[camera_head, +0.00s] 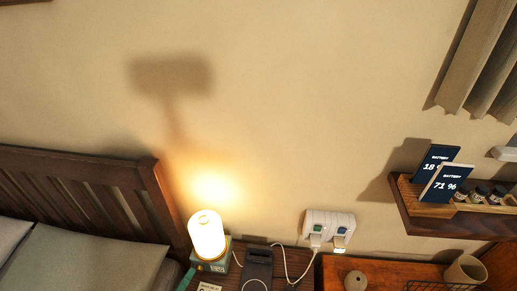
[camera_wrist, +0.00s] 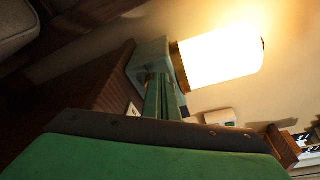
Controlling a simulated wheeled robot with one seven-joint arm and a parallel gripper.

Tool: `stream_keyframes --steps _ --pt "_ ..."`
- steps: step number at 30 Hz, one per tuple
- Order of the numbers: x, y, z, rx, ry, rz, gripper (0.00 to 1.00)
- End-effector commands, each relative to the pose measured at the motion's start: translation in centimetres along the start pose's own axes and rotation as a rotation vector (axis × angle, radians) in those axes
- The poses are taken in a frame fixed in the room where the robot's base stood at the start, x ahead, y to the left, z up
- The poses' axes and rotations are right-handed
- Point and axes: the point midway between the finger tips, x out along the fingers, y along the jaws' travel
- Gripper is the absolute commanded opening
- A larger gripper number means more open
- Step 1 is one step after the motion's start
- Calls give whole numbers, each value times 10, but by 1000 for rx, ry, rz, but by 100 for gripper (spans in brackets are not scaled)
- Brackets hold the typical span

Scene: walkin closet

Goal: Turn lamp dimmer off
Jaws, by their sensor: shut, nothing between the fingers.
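The lamp (camera_head: 207,236) glows bright white on a squarish teal base (camera_head: 216,254) beside the bed. A small pale marking shows on the base's front; I cannot make out the dimmer's setting. In the wrist view the lit lamp shade (camera_wrist: 220,63) and its base (camera_wrist: 149,55) are close ahead. My gripper (camera_wrist: 163,88) is shut and empty, its green fingers pointing at the base. Its fingertips overlap the base in view, and I cannot tell whether they touch. The fingers hide part of the base's near face. In the head view a green part of my gripper shows just left of the base.
A wooden headboard (camera_head: 85,190) and pillow (camera_head: 90,262) lie left of the lamp. A dark stand (camera_head: 257,265) and white cable are right of it. A wall socket (camera_head: 329,224) and a shelf (camera_head: 440,222) with battery displays are further right. The wall above is clear.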

Motion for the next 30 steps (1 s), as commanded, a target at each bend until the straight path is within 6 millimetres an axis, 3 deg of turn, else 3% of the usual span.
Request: stream_keyframes --steps 7,30 --pt "13 0 3 1 1 -2 0" --pt "14 1 1 -1 1 -1 0"
